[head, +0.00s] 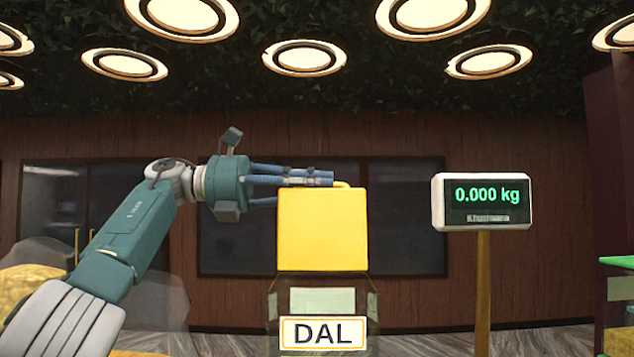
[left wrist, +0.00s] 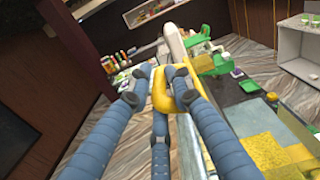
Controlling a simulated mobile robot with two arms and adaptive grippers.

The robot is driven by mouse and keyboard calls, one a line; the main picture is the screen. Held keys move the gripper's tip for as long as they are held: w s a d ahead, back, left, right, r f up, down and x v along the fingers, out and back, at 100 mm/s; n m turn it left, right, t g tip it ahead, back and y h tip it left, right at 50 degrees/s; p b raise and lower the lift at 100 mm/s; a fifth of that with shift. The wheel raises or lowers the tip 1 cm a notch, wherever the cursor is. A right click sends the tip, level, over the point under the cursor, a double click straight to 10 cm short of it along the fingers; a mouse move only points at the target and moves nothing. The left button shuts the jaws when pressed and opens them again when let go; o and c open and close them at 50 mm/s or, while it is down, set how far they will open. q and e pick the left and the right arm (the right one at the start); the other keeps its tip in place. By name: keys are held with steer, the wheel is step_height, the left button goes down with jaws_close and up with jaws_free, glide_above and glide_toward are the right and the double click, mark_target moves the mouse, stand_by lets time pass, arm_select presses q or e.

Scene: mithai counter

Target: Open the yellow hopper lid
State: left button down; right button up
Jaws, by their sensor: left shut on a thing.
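The yellow hopper lid (head: 322,230) stands up above the clear hopper (head: 322,300) with the DAL label, its broad square face turned toward the head camera. Its yellow handle (head: 342,185) shows at the lid's top edge. My left gripper (head: 325,180) comes in from the left at the lid's top and is shut on this handle. In the left wrist view, the blue fingers of my left gripper (left wrist: 158,92) close around the yellow handle loop (left wrist: 162,103). The lid's hinge cannot be made out. My right gripper is not in view.
A scale display (head: 482,202) reading 0.000 kg stands on a post to the right of the hopper. A dark window (head: 410,215) is in the wall behind. In the left wrist view, a counter with green and yellow items (left wrist: 212,62) lies beyond the fingers.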

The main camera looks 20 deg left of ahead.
arm_select(q)
steer(key=shift+w+a+f, duration=0.15)
steer(key=shift+w+f, duration=0.15)
steer(key=shift+f, duration=0.2)
steer(key=c, duration=1.8)
jaws_free()
steer(key=shift+o, duration=0.3)
steer(key=shift+w+a+f, duration=0.15)
steer(key=shift+w+f, duration=0.1)
steer(key=shift+w, duration=0.3)
steer(key=shift+s+r, duration=0.2)
steer(key=shift+s, duration=0.15)
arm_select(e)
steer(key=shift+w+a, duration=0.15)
arm_select(q)
steer(key=shift+s+r, duration=0.1)
